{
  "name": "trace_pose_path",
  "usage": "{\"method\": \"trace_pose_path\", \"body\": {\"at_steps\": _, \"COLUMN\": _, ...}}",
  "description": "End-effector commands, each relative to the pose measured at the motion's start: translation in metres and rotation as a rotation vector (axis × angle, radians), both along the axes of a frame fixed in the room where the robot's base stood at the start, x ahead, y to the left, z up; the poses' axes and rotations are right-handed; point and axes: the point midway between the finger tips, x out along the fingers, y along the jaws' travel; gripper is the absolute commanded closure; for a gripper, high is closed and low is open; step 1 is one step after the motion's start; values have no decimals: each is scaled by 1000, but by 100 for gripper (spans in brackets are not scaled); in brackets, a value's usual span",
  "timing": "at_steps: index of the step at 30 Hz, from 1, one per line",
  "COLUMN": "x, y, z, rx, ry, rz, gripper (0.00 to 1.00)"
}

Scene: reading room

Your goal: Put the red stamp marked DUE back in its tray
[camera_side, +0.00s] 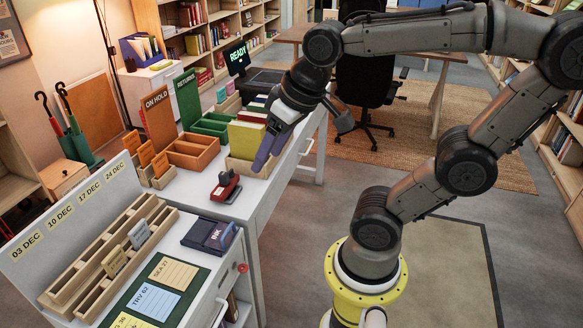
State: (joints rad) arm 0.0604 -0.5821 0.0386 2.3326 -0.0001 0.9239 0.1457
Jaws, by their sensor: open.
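A small red item with a dark top (226,187), which looks like the stamp, is on the white desk. The lettering DUE cannot be read at this size, and whether a tray lies under it cannot be told. A dark blue ink pad marked INK (208,236) lies nearer the front. My gripper (266,150) points down with purple fingers, above and to the right of the red item and apart from it. It is open, and nothing shows between its fingers. It partly covers a wooden holder with yellow-green items (246,138).
Orange trays (192,151) by the ON HOLD board and green trays (211,124) by the RETURNS board stand behind. A wooden rack (88,265) and a dark green mat with cards (150,297) are at the front left. White desk surface is bare around the red item.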

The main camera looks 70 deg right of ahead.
Motion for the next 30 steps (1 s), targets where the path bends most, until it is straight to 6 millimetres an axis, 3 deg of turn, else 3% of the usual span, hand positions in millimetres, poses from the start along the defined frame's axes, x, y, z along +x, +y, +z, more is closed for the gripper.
{"method": "trace_pose_path", "body": {"at_steps": 3, "x": -29, "y": 9, "z": -11, "rx": -39, "ry": -41, "rz": 116, "gripper": 33}}
{"method": "trace_pose_path", "body": {"at_steps": 7, "x": -42, "y": 12, "z": -18, "rx": -62, "ry": -60, "rz": 181, "gripper": 33}}
{"method": "trace_pose_path", "body": {"at_steps": 30, "x": -44, "y": 13, "z": -20, "rx": -67, "ry": -61, "rz": 191, "gripper": 33}}
